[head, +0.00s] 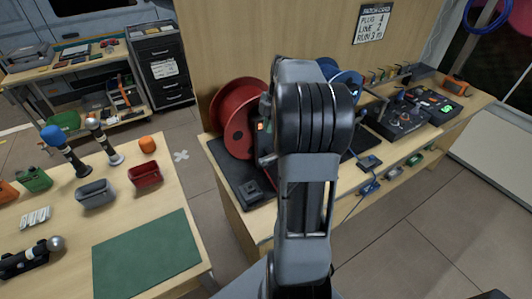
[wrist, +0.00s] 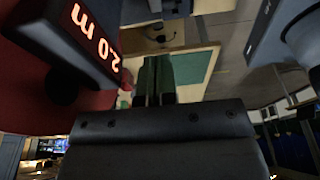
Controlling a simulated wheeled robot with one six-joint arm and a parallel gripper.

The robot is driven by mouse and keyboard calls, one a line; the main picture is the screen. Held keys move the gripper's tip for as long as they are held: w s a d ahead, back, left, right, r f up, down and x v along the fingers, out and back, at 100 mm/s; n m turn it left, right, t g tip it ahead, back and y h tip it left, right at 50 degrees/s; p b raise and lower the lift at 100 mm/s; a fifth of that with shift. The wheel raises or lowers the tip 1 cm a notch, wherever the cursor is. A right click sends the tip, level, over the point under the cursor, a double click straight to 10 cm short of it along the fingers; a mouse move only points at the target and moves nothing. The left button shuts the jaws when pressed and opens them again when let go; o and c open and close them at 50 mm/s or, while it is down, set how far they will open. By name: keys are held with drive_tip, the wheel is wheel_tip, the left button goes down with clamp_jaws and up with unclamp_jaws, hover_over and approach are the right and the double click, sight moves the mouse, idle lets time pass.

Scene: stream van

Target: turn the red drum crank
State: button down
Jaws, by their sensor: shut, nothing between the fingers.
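The red drum (head: 238,122) stands upright on a dark base (head: 250,165) on the wooden bench, left of my arm in the head view. A large red surface, apparently this drum, fills the left of the wrist view (wrist: 35,100). A dark box with a lit display reading 2.0 m (wrist: 92,35) stands in front of it. I cannot make out the crank for certain; my arm covers the drum's right side in the head view. My gripper (wrist: 157,62) is shut and empty, close beside the display box in the wrist view. It is hidden in the head view.
A blue drum (head: 347,80) is partly hidden behind my arm. Control boxes (head: 400,118) and small connectors stand along the bench to the right. A separate table with a green mat (head: 146,255) and bins is at left. Bare floor lies between.

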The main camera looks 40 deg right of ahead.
drive_tip(key=p, duration=0.1)
approach(264, 160)
drive_tip(key=x, duration=0.5)
drive_tip(key=shift+a, duration=0.4)
drive_tip(key=shift+d+f+p, duration=0.15)
drive_tip(key=shift+f+p, duration=0.15)
drive_tip(key=shift+f, duration=0.75)
drive_tip(key=shift+f+h+b, duration=0.2)
drive_tip(key=shift+h+b, duration=0.1)
drive_tip(key=shift+b, duration=0.05)
